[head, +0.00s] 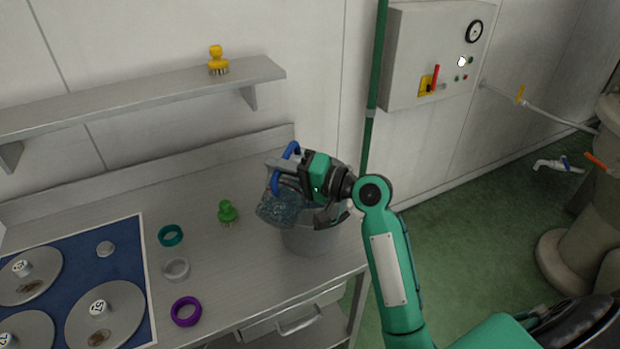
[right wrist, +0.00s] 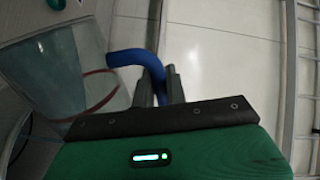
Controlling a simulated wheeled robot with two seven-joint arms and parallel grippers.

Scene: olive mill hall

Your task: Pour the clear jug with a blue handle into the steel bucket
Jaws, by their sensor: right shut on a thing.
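The clear jug (head: 275,210) is tilted in the air at the left side of the steel bucket (head: 312,241), overlapping its rim in the head view. Its blue handle (head: 285,160) is held by my right gripper (head: 289,172), which is shut on it. In the right wrist view the handle (right wrist: 140,58) runs between the finger ends (right wrist: 166,88), and the jug's clear wall (right wrist: 62,72) is at the left. My arm and the jug hide much of the bucket's opening. I cannot tell whether anything is flowing. My left gripper is out of view.
The bucket stands near the right end of the steel counter (head: 225,265). Left of it are a green brush (head: 227,212), teal (head: 171,235), grey (head: 176,268) and purple rings (head: 186,311), and a blue board with weights (head: 125,265). A shelf (head: 150,98) holds a yellow brush (head: 217,62).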

